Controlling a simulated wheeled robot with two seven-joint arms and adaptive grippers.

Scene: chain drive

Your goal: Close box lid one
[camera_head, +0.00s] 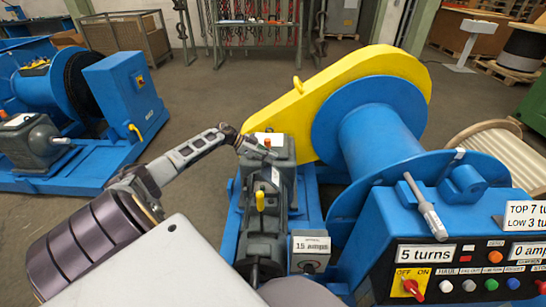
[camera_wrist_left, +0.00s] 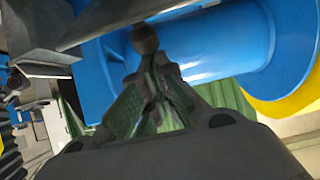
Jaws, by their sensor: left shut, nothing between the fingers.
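My left gripper (camera_head: 262,151) reaches in from the left to the top of a grey machine box (camera_head: 284,150) beside the yellow cover. Its fingers are shut and hold nothing. In the left wrist view the fingertips (camera_wrist_left: 148,62) meet close to a dark round knob (camera_wrist_left: 145,39) under a grey slanting edge (camera_wrist_left: 105,22). I cannot tell whether they touch the knob. No label marks box lid one, and I cannot tell which part it is or how far open it stands. My right gripper is not in view.
The yellow cover (camera_head: 340,80) and blue drum (camera_head: 380,140) stand behind and to the right. A grey motor (camera_head: 262,215), a small box marked 15 amps (camera_head: 310,254) and a blue control panel (camera_head: 460,255) are nearer. Open floor (camera_head: 205,90) lies behind my left arm.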

